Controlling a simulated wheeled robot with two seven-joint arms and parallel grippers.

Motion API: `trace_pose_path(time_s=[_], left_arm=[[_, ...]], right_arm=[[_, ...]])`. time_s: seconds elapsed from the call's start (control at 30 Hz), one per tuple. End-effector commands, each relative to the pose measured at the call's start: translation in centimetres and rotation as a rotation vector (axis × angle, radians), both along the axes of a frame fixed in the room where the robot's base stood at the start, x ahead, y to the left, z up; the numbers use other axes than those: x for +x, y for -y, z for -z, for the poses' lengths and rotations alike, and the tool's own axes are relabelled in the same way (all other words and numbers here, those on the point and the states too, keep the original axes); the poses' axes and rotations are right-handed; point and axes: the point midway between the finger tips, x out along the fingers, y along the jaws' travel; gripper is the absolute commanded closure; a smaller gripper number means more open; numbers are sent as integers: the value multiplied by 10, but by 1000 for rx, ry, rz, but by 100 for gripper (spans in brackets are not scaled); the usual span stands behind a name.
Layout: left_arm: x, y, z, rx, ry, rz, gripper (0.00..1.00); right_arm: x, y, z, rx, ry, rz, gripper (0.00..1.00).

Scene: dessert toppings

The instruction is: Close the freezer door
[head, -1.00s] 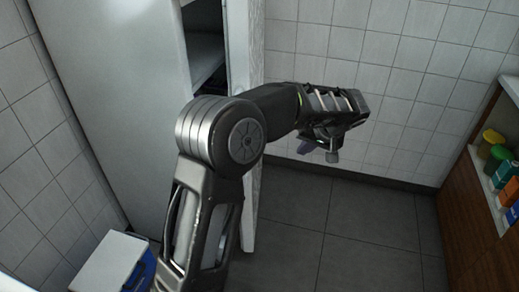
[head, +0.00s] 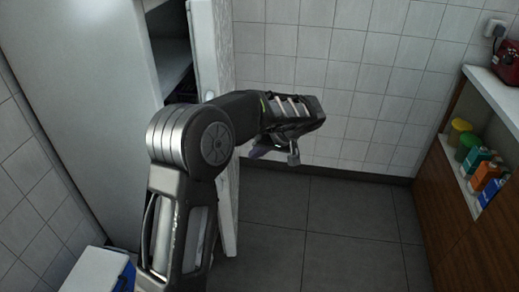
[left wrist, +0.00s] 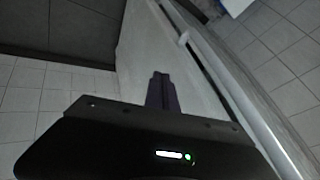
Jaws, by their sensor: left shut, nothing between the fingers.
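The freezer (head: 90,95) is a tall pale cabinet at the left of the head view. Its door (head: 229,205) stands ajar, seen nearly edge-on, with a dark gap and an inner shelf (head: 173,68) showing behind it. My left arm crosses in front of the door and hides part of it. My left gripper (head: 278,153) is shut and empty, to the right of the door. In the left wrist view the shut fingers (left wrist: 162,92) appear in front of the door's pale face (left wrist: 143,45); I cannot tell whether they touch it. My right gripper is not in view.
A wooden counter (head: 455,215) with several coloured bottles on its shelf (head: 468,192) stands at the right. A red appliance (head: 508,65) sits on top. A white and blue box (head: 95,272) is at the lower left. Grey floor (head: 330,235) is clear between door and counter.

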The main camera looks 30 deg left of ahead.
Motion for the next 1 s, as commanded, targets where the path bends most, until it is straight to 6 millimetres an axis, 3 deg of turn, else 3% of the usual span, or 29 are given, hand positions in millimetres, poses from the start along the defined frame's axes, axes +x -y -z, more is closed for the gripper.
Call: trace_pose_path(time_s=[0.27,0.53,1.0], left_arm=[[3,-35,47,0,-3,-1,100],[-14,-64,44,-1,0,-1,100],[-18,-69,44,0,0,2,100]], right_arm=[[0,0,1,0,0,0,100],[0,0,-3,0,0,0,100],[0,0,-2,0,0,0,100]])
